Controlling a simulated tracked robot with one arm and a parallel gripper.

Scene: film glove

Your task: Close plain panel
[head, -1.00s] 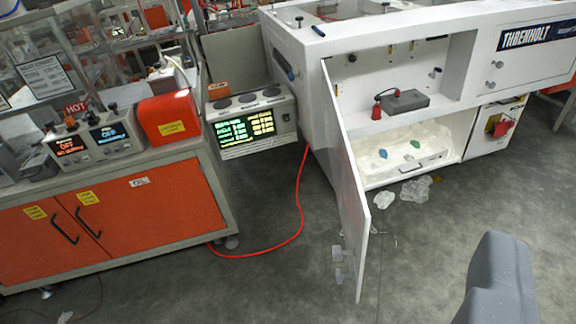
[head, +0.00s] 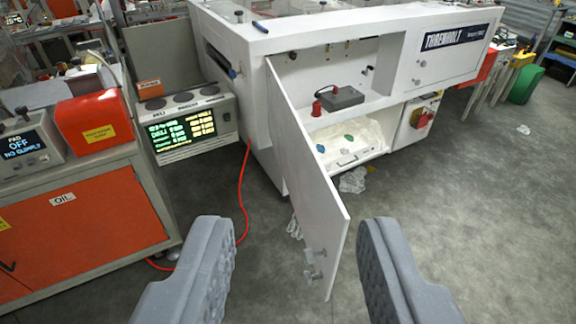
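The plain panel (head: 312,190) is a white hinged door on the white machine (head: 325,30). The panel's lower free end appears between the fingers in the picture. No contact shows, and I cannot tell the depth between them.
The open compartment holds a grey box (head: 340,97) with a red knob and a pale crumpled liner (head: 350,140). Clear plastic scraps (head: 353,180) lie on the floor. An orange cabinet (head: 85,225) and a red hose (head: 243,190) are at left.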

